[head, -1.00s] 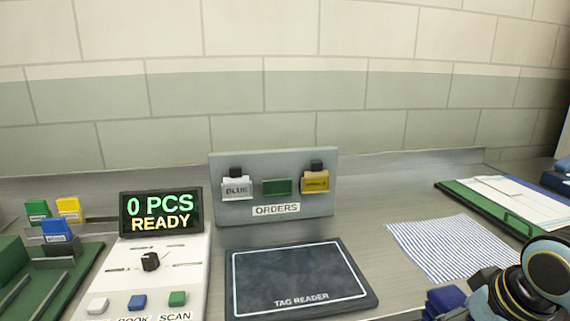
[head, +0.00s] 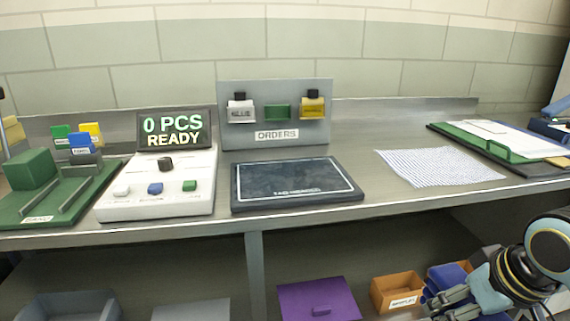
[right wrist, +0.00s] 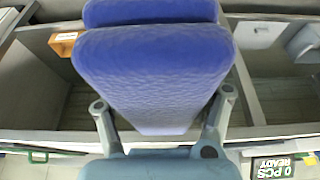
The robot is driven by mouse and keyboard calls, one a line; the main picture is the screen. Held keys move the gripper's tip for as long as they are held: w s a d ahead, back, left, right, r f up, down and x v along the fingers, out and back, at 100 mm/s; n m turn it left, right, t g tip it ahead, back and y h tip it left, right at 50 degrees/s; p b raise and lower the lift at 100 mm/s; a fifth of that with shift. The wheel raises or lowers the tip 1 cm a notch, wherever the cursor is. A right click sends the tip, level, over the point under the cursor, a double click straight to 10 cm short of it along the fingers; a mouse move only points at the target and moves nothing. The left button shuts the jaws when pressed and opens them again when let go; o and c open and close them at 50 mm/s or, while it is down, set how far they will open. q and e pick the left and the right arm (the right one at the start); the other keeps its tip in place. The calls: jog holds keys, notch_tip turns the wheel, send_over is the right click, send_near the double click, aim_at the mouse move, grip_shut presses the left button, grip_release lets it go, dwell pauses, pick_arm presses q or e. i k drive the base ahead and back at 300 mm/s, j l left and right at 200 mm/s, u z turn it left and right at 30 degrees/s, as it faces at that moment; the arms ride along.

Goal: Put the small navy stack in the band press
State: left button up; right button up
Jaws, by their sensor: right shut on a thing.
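The small navy stack (right wrist: 150,75) fills the middle of the right wrist view as thick blue folded layers. My right gripper (right wrist: 162,105) has a finger on each side of it and is shut on it. In the head view my right gripper (head: 452,300) is at the lower right, in front of the bench edge, with the blue stack (head: 448,274) partly hidden behind it. The band press looks to be the green device (head: 30,170) with a block and upright rails at the bench's left end. My left gripper is not in view.
A control box (head: 160,195) with a screen reading "0 PCS READY" stands right of the press. A tag reader pad (head: 297,183), an orders board (head: 275,112) and a striped cloth (head: 440,165) follow. Below are a purple box (head: 320,300) and an orange bin (head: 397,292).

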aim_at(63, 194)
jog(key=u, duration=0.45)
jog(key=k+u, duration=0.15)
jog(key=u, duration=0.8)
jog(key=k+j, duration=0.05)
jog(key=j, duration=0.05)
